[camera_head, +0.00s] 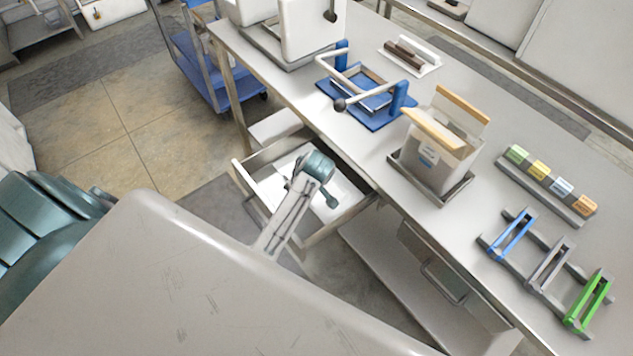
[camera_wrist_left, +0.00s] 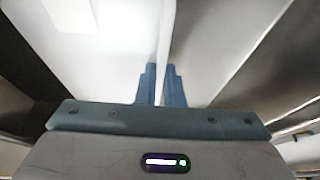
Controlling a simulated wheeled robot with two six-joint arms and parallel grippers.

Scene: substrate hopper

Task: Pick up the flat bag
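My left arm reaches into an open drawer (camera_head: 243,172) with a pale interior below the bench, in the head view. My left gripper (camera_head: 331,197) is low inside the drawer. In the left wrist view its two blue fingers (camera_wrist_left: 160,85) are close together. A thin white upright strip (camera_wrist_left: 166,35), apparently the flat bag seen edge-on, runs between them and fills the narrow gap. In the head view I cannot pick the bag out from the white drawer interior. My right gripper is not in view.
The steel bench (camera_head: 300,95) carries a blue frame with white bars (camera_head: 370,100), an open-topped bag in a holder (camera_head: 437,160), a row of coloured blocks (camera_head: 545,180) and a rack of coloured clips (camera_head: 545,265). A blue cart (camera_head: 195,65) stands behind. The drawer walls closely surround the gripper.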

